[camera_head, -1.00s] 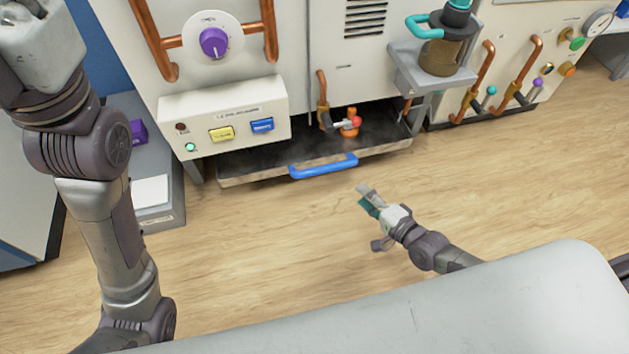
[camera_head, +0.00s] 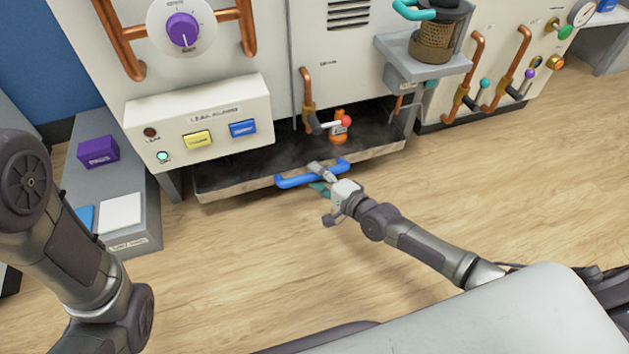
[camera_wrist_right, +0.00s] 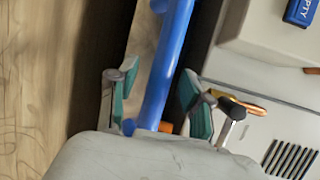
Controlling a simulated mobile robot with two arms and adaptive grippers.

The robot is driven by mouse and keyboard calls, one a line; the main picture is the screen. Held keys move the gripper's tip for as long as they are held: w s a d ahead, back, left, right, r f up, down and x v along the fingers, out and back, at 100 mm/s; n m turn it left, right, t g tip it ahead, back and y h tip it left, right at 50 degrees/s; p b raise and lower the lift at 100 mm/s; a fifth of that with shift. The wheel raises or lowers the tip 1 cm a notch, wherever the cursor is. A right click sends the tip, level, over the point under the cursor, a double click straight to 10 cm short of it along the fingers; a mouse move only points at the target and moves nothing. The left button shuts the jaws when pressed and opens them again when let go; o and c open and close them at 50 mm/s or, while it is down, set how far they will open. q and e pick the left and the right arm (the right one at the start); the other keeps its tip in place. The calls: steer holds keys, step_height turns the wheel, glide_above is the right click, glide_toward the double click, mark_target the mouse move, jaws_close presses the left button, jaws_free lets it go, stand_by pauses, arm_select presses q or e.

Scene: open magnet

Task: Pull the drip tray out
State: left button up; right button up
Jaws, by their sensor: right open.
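The drip tray (camera_head: 225,186) is a dark, shallow tray with a worn light rim, low under the white machine. Its blue bar handle (camera_head: 292,181) runs along the front edge. My right gripper (camera_head: 321,178) is at the right half of the handle, with its fingers on either side of it. In the right wrist view the blue handle (camera_wrist_right: 167,65) passes between the two open teal-padded fingers (camera_wrist_right: 158,105), with gaps beside it. My left arm shows at the left, but its gripper is out of view.
A valve with a red knob (camera_head: 346,121) stands above the tray. A grey side bench (camera_head: 140,205) with a purple box (camera_head: 98,151) is at the left. A grey shelf (camera_head: 400,66) holds a canister at the upper right. The wooden floor in front is clear.

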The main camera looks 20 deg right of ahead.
steer(key=shift+w+a+f, duration=0.1)
steer(key=shift+w+a, duration=0.2)
steer(key=shift+w, duration=0.3)
jaws_close()
